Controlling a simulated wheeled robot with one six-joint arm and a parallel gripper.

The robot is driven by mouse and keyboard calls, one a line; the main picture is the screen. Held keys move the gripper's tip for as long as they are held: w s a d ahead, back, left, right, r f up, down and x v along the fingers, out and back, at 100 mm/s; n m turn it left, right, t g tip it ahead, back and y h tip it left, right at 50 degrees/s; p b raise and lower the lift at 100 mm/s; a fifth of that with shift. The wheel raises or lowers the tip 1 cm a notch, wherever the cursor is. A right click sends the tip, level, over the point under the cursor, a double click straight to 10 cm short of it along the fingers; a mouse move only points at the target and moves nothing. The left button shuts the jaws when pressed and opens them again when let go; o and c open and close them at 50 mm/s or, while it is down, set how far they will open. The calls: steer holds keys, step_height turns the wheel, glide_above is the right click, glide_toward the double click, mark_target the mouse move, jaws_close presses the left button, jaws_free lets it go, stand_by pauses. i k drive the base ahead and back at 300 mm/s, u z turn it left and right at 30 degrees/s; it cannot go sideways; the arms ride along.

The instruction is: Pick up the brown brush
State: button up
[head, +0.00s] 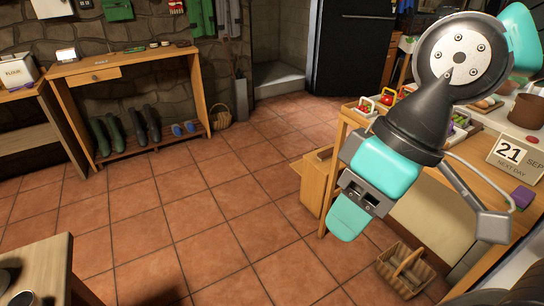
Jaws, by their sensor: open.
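I cannot make out a brown brush for certain. Several small items (155,45) lie on the top of the wooden side table (120,66) against the stone wall, too small to name surely. My gripper (350,208), grey and teal, hangs at the right of the head view, in front of the wooden worktable (345,125). It is open, and I see nothing held in it. It is far from the side table. My arm hides part of the worktable's top.
Boots (130,128) and blue shoes (184,128) stand on the side table's low shelf, with a wicker basket (220,118) beside it. Another basket (405,270) stands on the floor at right. A table corner (40,265) is at lower left. The tiled floor (190,205) between is clear.

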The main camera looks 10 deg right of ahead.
mark_target(325, 155)
steer(key=u, duration=0.2)
steer(key=i, duration=4)
steer(key=z, duration=2.6)
